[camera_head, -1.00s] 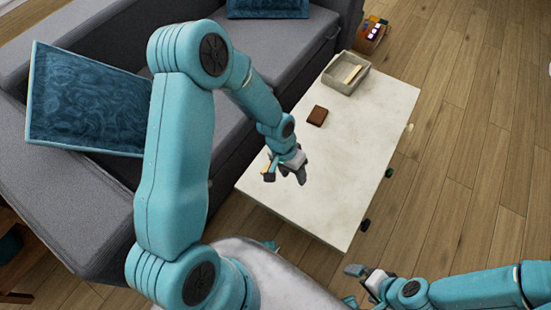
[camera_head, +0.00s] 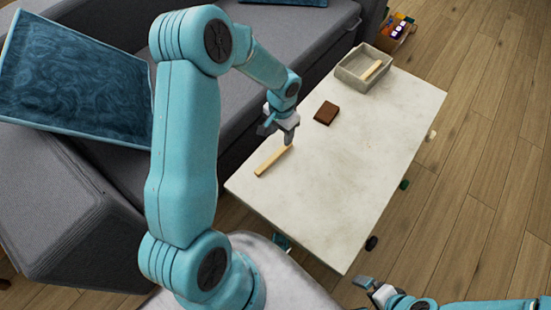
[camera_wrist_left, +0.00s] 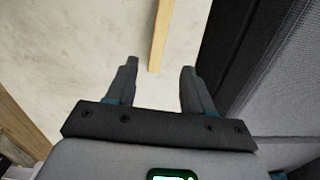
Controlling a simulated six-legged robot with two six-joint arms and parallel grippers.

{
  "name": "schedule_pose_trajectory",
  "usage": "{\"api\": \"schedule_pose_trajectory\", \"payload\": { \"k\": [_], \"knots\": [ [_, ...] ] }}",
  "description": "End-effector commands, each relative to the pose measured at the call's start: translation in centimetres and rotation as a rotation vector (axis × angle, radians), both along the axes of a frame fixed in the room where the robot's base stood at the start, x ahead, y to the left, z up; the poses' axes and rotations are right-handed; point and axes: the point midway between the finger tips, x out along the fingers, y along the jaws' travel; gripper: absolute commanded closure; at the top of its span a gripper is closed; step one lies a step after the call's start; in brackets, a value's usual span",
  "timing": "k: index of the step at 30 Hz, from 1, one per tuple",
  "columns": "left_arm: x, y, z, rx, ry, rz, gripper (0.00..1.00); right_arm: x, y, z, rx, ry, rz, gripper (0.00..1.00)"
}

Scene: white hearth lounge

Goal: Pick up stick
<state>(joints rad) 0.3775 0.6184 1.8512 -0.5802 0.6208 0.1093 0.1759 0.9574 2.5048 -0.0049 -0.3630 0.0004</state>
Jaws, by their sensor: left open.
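A light wooden stick (camera_head: 271,161) lies on the white table (camera_head: 345,205) near its left edge. My left gripper (camera_head: 278,138) is above the table by the far end of this stick. In the left wrist view the stick (camera_wrist_left: 159,38) runs away from between the two open, empty fingers (camera_wrist_left: 158,72). Whether the fingers touch it cannot be told. Another light stick (camera_head: 371,70) rests in the grey tray (camera_head: 347,76) at the far end of the table. My right gripper (camera_head: 372,289) is low at the bottom edge, partly cut off, its jaw state unclear.
A brown block (camera_head: 326,113) lies on the table between the stick and the tray. A grey sofa (camera_head: 90,215) runs along the table's left side. The table's middle and right are clear. A box of colored items (camera_head: 397,30) stands beyond on the wooden floor.

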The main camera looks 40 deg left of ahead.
Motion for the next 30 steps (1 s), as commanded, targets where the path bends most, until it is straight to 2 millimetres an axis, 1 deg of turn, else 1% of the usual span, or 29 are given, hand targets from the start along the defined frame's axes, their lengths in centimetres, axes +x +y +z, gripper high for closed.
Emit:
{"api": "schedule_pose_trajectory", "payload": {
  "k": [1,3,8,11,15,18,20,26,27,29,30],
  "knots": [
    [-0.1,0.0,-1.2,0.000,0.003,-0.002,0.48,0.0,0.0,-0.5,0.000,0.000,0.000,0.00],
    [0.0,-0.1,-2.1,0.000,0.001,-0.001,0.48,0.0,0.0,-0.7,0.000,0.000,0.000,0.00],
    [0.2,-0.1,-2.9,0.000,0.000,-0.002,0.48,0.0,0.0,-0.9,0.000,0.000,0.000,0.00],
    [0.3,-0.2,-3.8,0.000,0.000,-0.003,0.48,0.0,0.0,-1.3,0.000,0.000,0.000,0.00],
    [0.6,-0.4,-6.1,-0.001,0.001,-0.003,0.48,0.0,0.0,-2.4,0.000,0.000,0.000,0.00],
    [0.6,-0.4,-7.6,0.000,0.001,-0.004,0.48,0.0,0.0,-2.8,0.000,0.000,0.000,0.00],
    [0.7,-0.4,-8.0,0.000,0.000,-0.003,0.48,0.0,0.0,-2.8,0.000,0.000,0.000,0.00],
    [0.7,-0.4,-7.9,0.000,-0.001,-0.003,0.48,0.0,0.0,-2.7,0.000,0.000,0.000,0.00],
    [0.7,-0.4,-7.9,0.000,-0.001,-0.003,0.61,0.0,0.0,-2.7,0.000,0.000,0.000,0.00],
    [0.7,-0.4,-7.9,0.000,-0.001,-0.003,0.80,0.0,0.0,-2.7,0.000,0.000,0.000,0.00],
    [0.7,-0.4,-7.9,0.000,-0.001,-0.003,0.93,0.0,0.0,-2.7,0.000,0.000,0.000,0.00]
  ]
}}
